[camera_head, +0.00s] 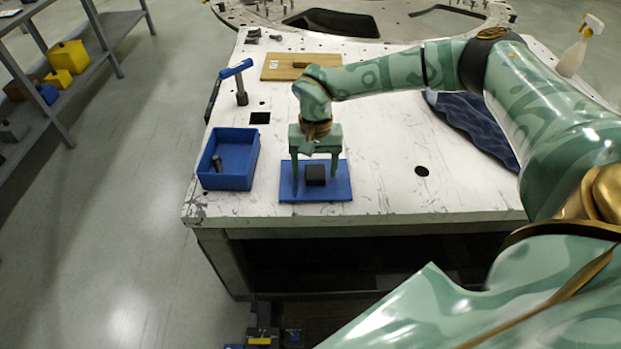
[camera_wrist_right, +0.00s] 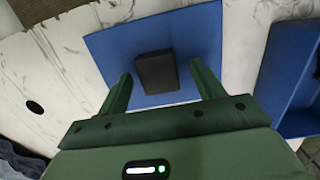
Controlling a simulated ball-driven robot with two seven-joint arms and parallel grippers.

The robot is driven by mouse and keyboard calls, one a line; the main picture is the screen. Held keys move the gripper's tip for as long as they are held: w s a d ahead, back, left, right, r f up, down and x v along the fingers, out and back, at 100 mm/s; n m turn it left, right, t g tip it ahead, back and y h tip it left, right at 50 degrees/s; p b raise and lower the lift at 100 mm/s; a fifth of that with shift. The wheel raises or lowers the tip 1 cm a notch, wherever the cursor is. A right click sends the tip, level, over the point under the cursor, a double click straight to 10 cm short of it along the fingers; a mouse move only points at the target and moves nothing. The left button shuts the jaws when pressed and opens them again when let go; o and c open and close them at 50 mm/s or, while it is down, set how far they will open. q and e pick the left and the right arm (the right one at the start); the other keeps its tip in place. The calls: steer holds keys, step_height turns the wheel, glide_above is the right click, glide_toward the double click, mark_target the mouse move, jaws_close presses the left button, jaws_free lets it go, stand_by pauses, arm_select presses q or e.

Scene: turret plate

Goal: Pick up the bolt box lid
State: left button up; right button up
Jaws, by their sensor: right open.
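The bolt box lid (camera_head: 342,183) is a flat blue plate with a dark block-shaped handle (camera_head: 315,175) in its middle. It lies on the white table to the right of the open blue bolt box (camera_head: 252,160). My right gripper (camera_head: 314,178) points down over the lid, open, with one finger on each side of the handle. In the right wrist view, the lid (camera_wrist_right: 110,45) and the handle (camera_wrist_right: 156,72) show beyond the fingers, with gaps on both sides of the handle. Whether the fingertips touch the plate is unclear. My left gripper is out of view.
A bolt (camera_head: 217,163) stands in the box. A blue-handled tool (camera_head: 237,70) and a wooden board (camera_head: 283,67) are farther back. A dark blue cloth (camera_head: 470,122) lies right, under my right arm. The white tabletop (camera_head: 385,185) right of the lid is clear.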

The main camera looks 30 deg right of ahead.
steer(key=shift+r, duration=0.1)
steer(key=c, duration=1.1)
steer(key=shift+r, duration=0.15)
